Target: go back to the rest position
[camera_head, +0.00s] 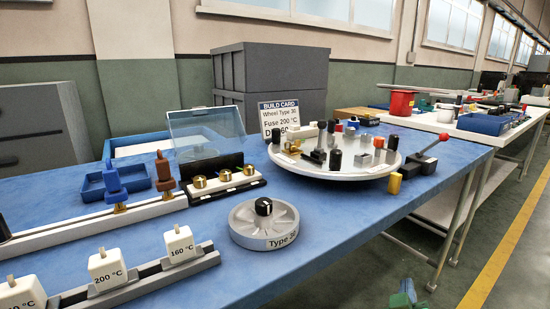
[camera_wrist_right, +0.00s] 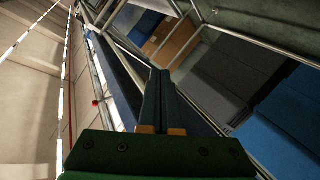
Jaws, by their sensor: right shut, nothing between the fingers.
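My right gripper (camera_head: 405,293) shows at the bottom edge of the head view, in front of the blue table (camera_head: 340,215) and below its top, apart from everything. In the right wrist view its two dark fingers (camera_wrist_right: 160,80) lie together, shut with nothing between them. My left gripper is not in view. On the table a grey wheel marked Type 30 (camera_head: 264,225) with a black knob lies in front of the round white turntable (camera_head: 345,172). White blocks marked 200 °C (camera_head: 107,268) and 160 °C (camera_head: 180,245) stand in a rail at the lower left.
A build card (camera_head: 279,117) stands behind the turntable. A lever with a red knob (camera_head: 425,158) is at the table's right edge. Dark crates (camera_head: 270,70) are stacked behind. A second table (camera_head: 460,125) with a red pot (camera_head: 402,102) stands right. The floor at lower right looks clear.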

